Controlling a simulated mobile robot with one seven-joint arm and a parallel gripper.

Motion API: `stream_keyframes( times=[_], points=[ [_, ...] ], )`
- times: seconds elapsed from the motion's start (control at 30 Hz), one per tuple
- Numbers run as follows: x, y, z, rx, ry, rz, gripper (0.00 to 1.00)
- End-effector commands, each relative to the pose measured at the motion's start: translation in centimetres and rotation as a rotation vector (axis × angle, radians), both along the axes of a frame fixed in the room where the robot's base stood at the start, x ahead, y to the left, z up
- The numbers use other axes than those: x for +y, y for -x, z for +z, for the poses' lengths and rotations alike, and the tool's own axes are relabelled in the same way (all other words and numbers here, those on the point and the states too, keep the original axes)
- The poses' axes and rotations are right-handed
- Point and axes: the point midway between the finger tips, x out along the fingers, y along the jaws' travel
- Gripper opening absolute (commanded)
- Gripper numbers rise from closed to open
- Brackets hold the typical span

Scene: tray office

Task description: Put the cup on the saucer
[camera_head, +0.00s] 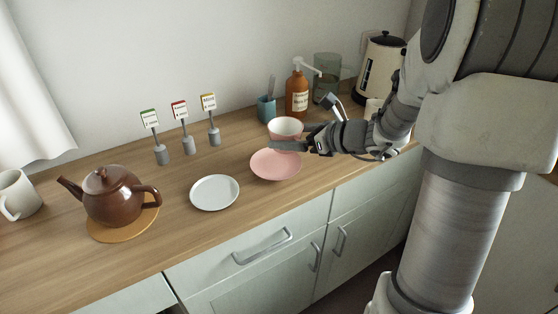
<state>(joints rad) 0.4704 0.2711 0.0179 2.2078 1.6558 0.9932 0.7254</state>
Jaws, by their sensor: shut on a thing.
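A small cup (285,124), pink outside and pale inside, is upright at the end of my arm. My gripper (290,145) reaches in from the right and is shut on the cup; its fingers cover part of the cup's lower side. A pink saucer (276,168) lies on the wooden counter just below and in front of the cup in the picture. The saucer's upper edge is close to the gripper, and I cannot tell the exact height of the cup above the counter. A white plate (214,192) lies left of the pink saucer.
A brown teapot (112,197) on a round mat and a white mug (17,195) stand left. Three label stands (188,144), a blue holder (266,109), a brown pump bottle (297,95) and a kettle (379,70) stand at the back. The front counter is mostly clear.

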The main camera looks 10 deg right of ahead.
Motion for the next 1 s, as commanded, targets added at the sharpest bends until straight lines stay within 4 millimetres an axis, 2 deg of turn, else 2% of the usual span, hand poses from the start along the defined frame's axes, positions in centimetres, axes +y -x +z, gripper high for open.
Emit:
stream_keyframes(
  times=[0.03, 0.2, 0.33, 0.57, 0.97, 1.0],
  points=[
    [1.0, -0.1, -0.7, -0.001, 0.0, 0.004, 0.25],
    [2.2, -0.3, -1.3, -0.002, -0.001, 0.0, 0.25],
    [2.4, -0.3, -2.2, 0.0, 0.0, 0.001, 0.25],
    [2.3, -0.2, -5.4, 0.001, -0.002, 0.0, 0.25],
    [2.3, -0.3, -5.8, -0.001, 0.0, 0.0, 0.25],
    [2.3, -0.3, -5.8, -0.001, 0.001, 0.0, 0.93]
  ],
)
